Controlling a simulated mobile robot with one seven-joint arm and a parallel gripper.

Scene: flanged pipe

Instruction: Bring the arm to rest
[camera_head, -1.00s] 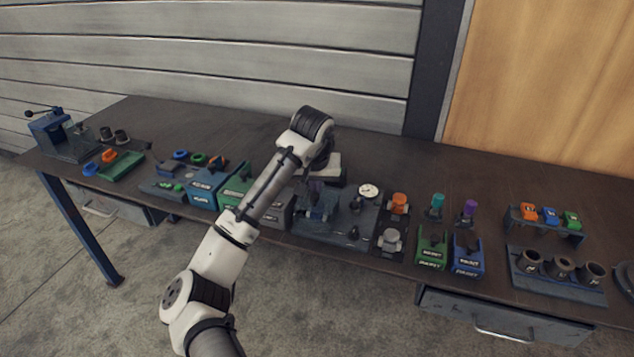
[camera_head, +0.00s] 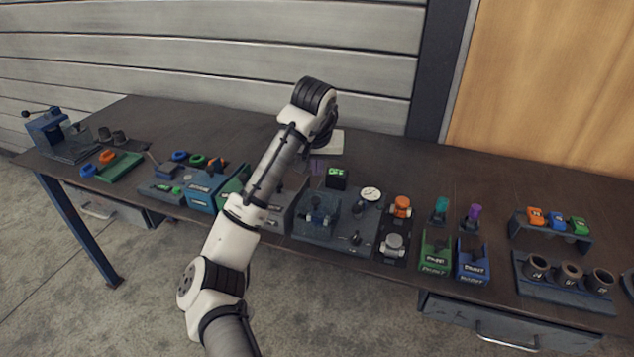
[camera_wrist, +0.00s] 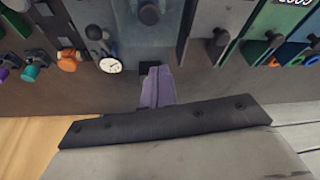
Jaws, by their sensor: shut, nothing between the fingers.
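My arm reaches up from the bottom of the head view over the bench (camera_head: 420,165). My gripper shows there as a small purple patch (camera_head: 318,166), mostly hidden behind the wrist. In the wrist view the purple fingers (camera_wrist: 157,88) are together with nothing between them. They hang above the bench and appear apart from the fixtures. The pipe fixture plate (camera_head: 335,235) with its dial gauge (camera_head: 371,194) lies to the right of the arm. The gauge also shows in the wrist view (camera_wrist: 110,65).
A small black box with a green display (camera_head: 337,177) stands behind the plate. Blue and green bins (camera_head: 205,188) sit left of the arm. Orange and grey valve parts (camera_head: 401,207), green and blue holders (camera_head: 436,250) and a cup rack (camera_head: 565,280) stand right. The rear bench is mostly clear.

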